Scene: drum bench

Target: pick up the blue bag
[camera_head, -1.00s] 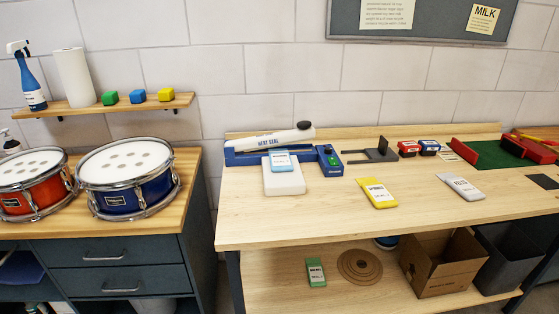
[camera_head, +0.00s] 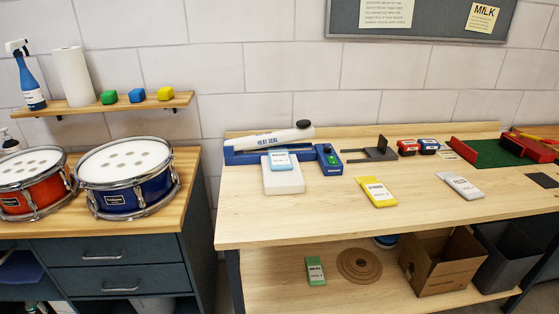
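The blue bag (camera_head: 280,160) is a small light-blue packet with a white label. It stands or leans at the front of the blue and white heat sealer (camera_head: 270,143), above a white block (camera_head: 284,179) on the wooden bench. Whether it touches the sealer's jaw I cannot tell. My gripper is not in view.
A yellow bag (camera_head: 378,191) and a white bag (camera_head: 460,185) lie on the bench (camera_head: 300,225) to the right. A green bag (camera_head: 315,271) is on the lower shelf near a cardboard box (camera_head: 440,262). Drums (camera_head: 128,178) stand at left. The bench front is clear.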

